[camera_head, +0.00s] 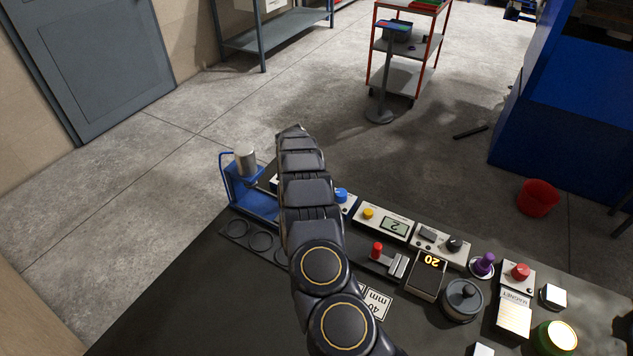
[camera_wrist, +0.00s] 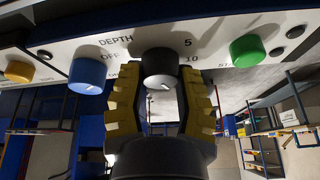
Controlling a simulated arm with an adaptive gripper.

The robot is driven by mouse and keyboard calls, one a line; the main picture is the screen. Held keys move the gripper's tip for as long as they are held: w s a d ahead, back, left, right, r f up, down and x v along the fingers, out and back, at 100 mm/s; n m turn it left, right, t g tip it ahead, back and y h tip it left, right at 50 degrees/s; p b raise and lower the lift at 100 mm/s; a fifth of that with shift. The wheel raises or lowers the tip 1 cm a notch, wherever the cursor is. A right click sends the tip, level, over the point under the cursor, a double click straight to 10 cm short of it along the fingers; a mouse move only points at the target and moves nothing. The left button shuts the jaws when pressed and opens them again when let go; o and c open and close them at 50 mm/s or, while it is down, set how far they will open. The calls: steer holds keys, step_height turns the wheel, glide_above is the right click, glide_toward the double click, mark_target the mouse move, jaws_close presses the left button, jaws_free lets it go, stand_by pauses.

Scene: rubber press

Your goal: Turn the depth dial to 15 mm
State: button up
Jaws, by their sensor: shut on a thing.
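In the wrist view, the depth dial (camera_wrist: 159,64) is a round black knob with a grey end face, on a pale panel (camera_wrist: 222,38) marked DEPTH, OFF, 5 and 10. My gripper (camera_wrist: 161,84) has its two yellow-padded fingers on either side of the knob and is shut on it. A short white line shows on the knob's face, but I cannot tell which value it points at. No 15 mark is readable. In the head view, my arm hides the gripper, and I cannot make out the dial there.
Beside the dial are a blue knob (camera_wrist: 87,76), a green knob (camera_wrist: 247,50) and a yellow knob (camera_wrist: 19,72). In the head view, a dark bench (camera_head: 190,290) carries a blue stand (camera_head: 240,188), a display box reading 20 (camera_head: 426,284) and other small devices.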

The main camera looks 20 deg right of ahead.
steer(key=shift+s+f, duration=0.15)
steer(key=shift+s, duration=0.05)
steer(key=o, duration=1.2)
steer(key=shift+c, duration=0.2)
steer(key=shift+w, duration=0.1)
steer(key=shift+a+r, duration=0.1)
steer(key=shift+r, duration=0.3)
steer(key=v, duration=1.1)
steer(key=shift+r, duration=0.2)
